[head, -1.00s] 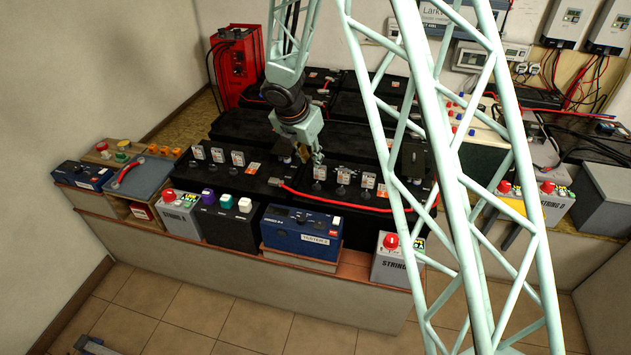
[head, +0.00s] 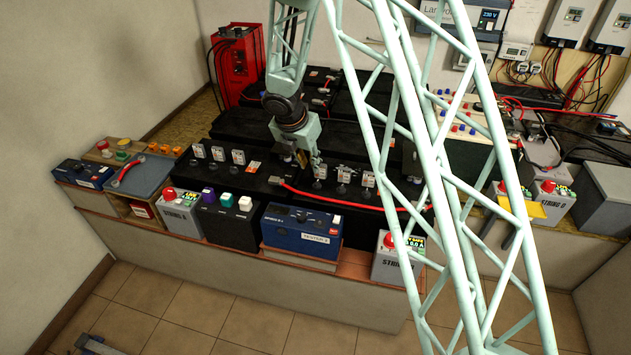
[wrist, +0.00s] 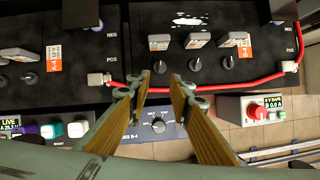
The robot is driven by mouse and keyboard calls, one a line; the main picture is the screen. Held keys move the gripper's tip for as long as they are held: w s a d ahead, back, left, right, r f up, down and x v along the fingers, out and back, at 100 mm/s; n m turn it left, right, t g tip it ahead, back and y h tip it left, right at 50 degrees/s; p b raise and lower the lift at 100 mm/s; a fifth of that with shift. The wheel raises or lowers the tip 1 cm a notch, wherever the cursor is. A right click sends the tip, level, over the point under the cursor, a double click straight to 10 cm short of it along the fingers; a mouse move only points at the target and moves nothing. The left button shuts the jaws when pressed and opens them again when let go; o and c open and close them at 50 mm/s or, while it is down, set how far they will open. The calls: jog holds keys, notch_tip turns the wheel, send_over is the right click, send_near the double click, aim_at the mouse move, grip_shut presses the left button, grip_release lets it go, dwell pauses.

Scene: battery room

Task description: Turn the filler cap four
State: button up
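Black filler caps with white tags stand in rows on the black batteries. In the wrist view, three caps on the right-hand battery, the left one (wrist: 160,67), the middle one (wrist: 194,64) and the right one (wrist: 228,62), lie beyond my fingertips. Another cap (wrist: 30,80) shows on the battery at left. The tag numbers are too small to read, so I cannot tell which is cap four. My gripper (wrist: 164,84) is open and empty, its yellow-padded fingers apart. In the head view my gripper (head: 309,165) hangs above the gap between the two front batteries' cap rows.
A red cable (wrist: 210,84) runs along the right-hand battery's front, across my fingertips in the wrist view. A blue tester (head: 301,231) stands in front. Grey units with red knobs (head: 388,241) line the front edge. A red charger (head: 236,65) stands at back left.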

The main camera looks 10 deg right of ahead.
aim_at(316, 182)
jog(key=b+x, duration=0.3)
jog(key=x, duration=0.9)
jog(key=shift+f+b, duration=0.35)
jog(key=shift+b, duration=0.05)
grip_shut()
